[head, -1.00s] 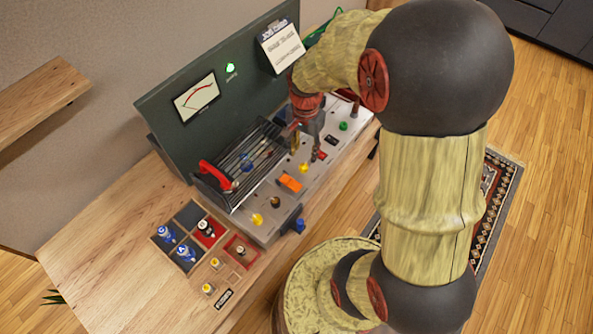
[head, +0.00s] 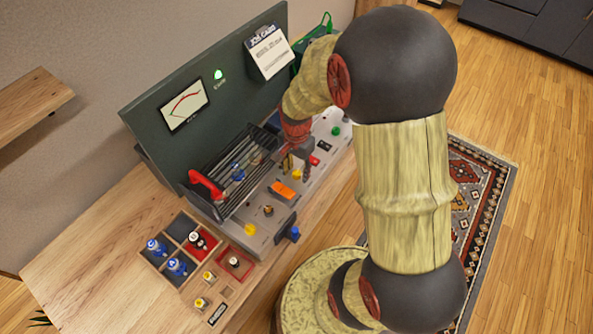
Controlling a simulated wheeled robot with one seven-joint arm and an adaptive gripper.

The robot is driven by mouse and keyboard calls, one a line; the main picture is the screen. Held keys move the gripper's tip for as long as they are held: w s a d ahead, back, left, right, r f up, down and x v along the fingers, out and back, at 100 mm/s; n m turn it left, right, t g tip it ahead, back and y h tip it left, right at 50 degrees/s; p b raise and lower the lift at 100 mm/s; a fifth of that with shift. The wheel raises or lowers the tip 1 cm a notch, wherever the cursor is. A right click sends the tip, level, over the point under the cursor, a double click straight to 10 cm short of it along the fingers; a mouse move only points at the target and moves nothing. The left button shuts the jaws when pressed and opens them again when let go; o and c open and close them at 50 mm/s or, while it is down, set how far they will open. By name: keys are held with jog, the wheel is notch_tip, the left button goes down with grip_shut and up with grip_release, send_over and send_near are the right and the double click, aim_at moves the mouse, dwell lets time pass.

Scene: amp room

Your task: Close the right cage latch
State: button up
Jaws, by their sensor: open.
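The barred cage (head: 213,186) stands on the amp deck in the head view, with several blue-marked tubes behind its dark bars. A red handle-like part (head: 206,184) shows at its left end. My gripper (head: 295,171) points down, open, close by the right end of the cage and above the deck. I cannot tell whether it touches anything. The right cage latch cannot be made out; my gripper and wrist cover much of that end.
A sorting tray (head: 163,246) holds tubes at the front left. A clipboard (head: 272,50) hangs on the back panel.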

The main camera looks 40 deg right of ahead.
jog(key=shift+c, duration=0.4)
grip_shut()
